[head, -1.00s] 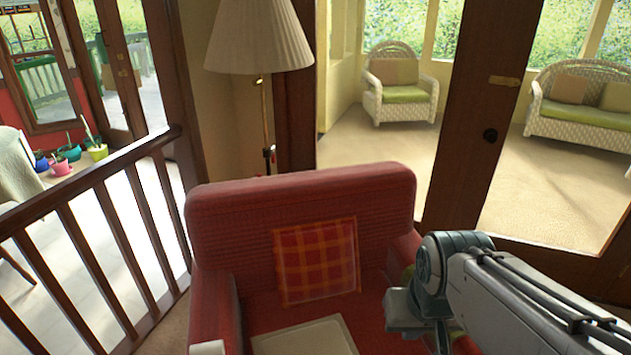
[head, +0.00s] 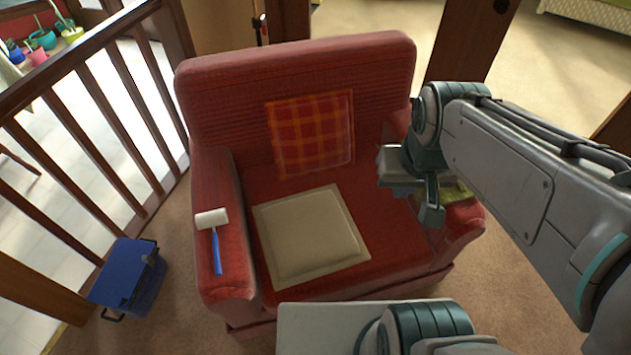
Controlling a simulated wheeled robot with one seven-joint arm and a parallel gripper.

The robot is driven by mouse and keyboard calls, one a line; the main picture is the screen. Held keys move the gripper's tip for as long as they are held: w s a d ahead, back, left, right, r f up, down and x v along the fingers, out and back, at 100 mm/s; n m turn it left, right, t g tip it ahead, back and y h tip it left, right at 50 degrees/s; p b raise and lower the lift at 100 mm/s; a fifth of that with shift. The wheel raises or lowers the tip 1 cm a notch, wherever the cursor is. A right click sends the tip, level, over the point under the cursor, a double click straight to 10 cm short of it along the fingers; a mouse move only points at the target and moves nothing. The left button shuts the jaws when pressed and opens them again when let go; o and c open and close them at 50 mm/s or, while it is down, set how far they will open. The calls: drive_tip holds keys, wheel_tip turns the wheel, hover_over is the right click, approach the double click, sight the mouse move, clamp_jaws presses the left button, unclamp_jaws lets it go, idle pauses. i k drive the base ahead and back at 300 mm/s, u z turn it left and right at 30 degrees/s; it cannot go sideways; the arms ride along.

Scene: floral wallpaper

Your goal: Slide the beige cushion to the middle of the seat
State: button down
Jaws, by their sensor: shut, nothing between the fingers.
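The beige cushion (head: 311,233) lies flat on the seat of the red armchair (head: 395,254), toward the seat's left side and near the left armrest. Bare red seat shows to its right. My gripper (head: 432,215) is above the right part of the seat, near the right armrest, to the right of the cushion and apart from it. It is shut and holds nothing. The fingertips are small in this view.
A red and orange plaid cushion (head: 311,134) leans on the backrest. A lint roller with a blue handle (head: 216,250) lies on the left armrest. A yellow-green thing (head: 456,192) is on the right armrest, partly hidden by my gripper. A blue box (head: 130,277) stands on the carpet at left.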

sight(308, 235)
drive_tip(key=u, duration=0.45)
drive_tip(key=k, duration=1.15)
drive_tip(key=u, duration=1.3)
drive_tip(key=i, duration=0.75)
drive_tip(key=z, duration=0.65)
drive_tip(key=i, duration=0.5)
drive_tip(key=z, duration=0.55)
